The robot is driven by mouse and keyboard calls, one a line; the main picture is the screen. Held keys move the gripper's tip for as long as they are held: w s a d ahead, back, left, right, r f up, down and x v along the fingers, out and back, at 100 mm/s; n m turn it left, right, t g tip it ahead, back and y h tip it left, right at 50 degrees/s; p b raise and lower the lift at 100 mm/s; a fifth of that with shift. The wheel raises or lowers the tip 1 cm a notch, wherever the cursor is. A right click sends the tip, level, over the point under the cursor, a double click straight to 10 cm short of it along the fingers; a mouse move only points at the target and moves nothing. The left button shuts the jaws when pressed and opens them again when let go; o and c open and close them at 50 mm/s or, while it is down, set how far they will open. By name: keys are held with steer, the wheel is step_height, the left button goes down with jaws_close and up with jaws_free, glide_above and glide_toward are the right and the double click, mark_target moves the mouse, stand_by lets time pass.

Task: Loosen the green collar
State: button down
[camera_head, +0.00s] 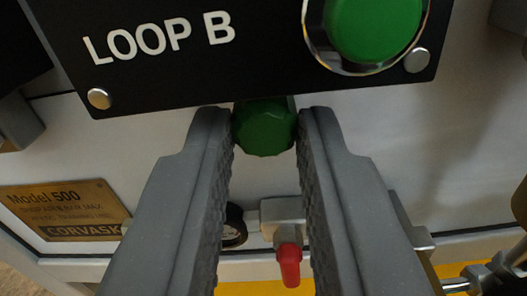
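The green collar (265,127) is a dark green, faceted knob just below the lower edge of the black LOOP B panel. My gripper (266,132) reaches up from the bottom of the view, with one grey ribbed finger on each side of the collar. The collar fills the space between the fingertips, with no clear gap on either side. The fingers look shut on it. The collar's sides are partly hidden by the fingers, and its top meets the panel edge.
A large green round button (372,25) in a chrome ring sits on the black panel (265,75), above right of the collar. Below, between the fingers, are a red-handled valve (289,265) and a partly hidden gauge (234,224). A brass plate (65,212) is at left.

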steer(key=shift+r+p, duration=0.1)
steer(key=shift+p, duration=0.5)
steer(key=n+p, duration=0.2)
steer(key=p, duration=0.2)
steer(key=shift+r+n, duration=0.1)
steer(key=shift+n, duration=0.2)
steer(key=n+p, duration=0.2)
steer(key=shift+p, duration=0.35)
steer(key=shift+n+p, duration=0.4)
steer(key=shift+n, duration=0.2)
steer(key=shift+f, duration=0.2)
steer(key=c, duration=1.3)
jaws_free()
